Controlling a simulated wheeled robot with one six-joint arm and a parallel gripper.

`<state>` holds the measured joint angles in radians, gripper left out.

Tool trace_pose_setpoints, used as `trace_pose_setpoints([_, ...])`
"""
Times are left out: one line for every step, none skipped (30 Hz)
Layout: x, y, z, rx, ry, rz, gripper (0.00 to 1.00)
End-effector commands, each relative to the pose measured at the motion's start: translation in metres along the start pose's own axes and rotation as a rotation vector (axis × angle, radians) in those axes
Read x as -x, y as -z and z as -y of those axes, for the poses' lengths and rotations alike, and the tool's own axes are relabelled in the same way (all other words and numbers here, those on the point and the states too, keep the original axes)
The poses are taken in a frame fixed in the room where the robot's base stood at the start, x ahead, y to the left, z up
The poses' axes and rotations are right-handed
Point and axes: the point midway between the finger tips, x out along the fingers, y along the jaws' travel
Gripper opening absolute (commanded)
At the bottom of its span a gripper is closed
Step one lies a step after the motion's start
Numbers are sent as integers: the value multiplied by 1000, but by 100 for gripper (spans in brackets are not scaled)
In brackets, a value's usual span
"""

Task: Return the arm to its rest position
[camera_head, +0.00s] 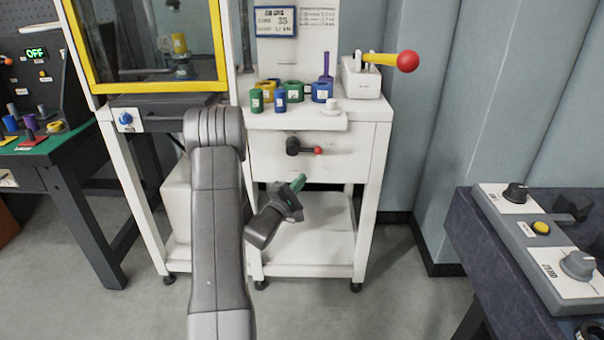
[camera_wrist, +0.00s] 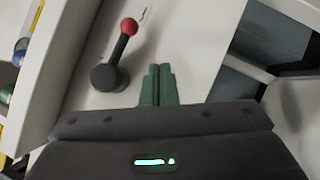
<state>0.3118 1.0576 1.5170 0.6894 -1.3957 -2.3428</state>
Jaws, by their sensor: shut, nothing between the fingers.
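My gripper (camera_head: 299,183) is in front of the white cabinet, just below a black lever with a red knob (camera_head: 304,148). Its green fingers are together and empty. In the wrist view my gripper (camera_wrist: 158,70) shows its two green fingers side by side, with the lever (camera_wrist: 118,55) to their left and apart from them. My grey arm reaches in from the bottom of the head view and bends at the elbow near the cabinet's left side. The gripper's wrist hangs over the cabinet's lower open shelf in the head view.
The white cabinet (camera_head: 370,135) carries several coloured rings and cylinders and a lever box (camera_head: 362,78) with a red ball. A yellow-framed enclosure (camera_head: 150,88) stands left. A green-topped bench (camera_head: 50,150) is far left. A dark table with a control panel (camera_head: 540,245) is right. Floor between is clear.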

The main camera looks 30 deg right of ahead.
Motion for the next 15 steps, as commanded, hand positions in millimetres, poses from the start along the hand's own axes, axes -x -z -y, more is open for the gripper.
trace_pose_setpoints([11,1,2,4,2,-7,0])
trace_pose_setpoints([16,1,3,3,1,-6,0])
trace_pose_setpoints([23,1,6,3,3,-6,0])
trace_pose_setpoints([28,0,7,3,2,-5,0])
trace_pose_setpoints([33,0,8,3,2,-6,0])
trace_pose_setpoints([40,0,10,3,1,-6,0])
trace_pose_setpoints([44,-1,11,2,1,-6,0])
trace_pose_setpoints([48,0,12,2,1,-6,0])
trace_pose_setpoints([52,-1,13,3,1,-5,0])
trace_pose_setpoints([55,-1,14,3,1,-5,0])
trace_pose_setpoints([58,-2,15,2,1,-5,0])
trace_pose_setpoints([60,-2,16,1,1,-4,0])
trace_pose_setpoints([61,-2,16,0,0,-3,0])
trace_pose_setpoints([62,-2,16,0,0,-3,0])
trace_pose_setpoints([63,-2,16,0,-1,-3,0])
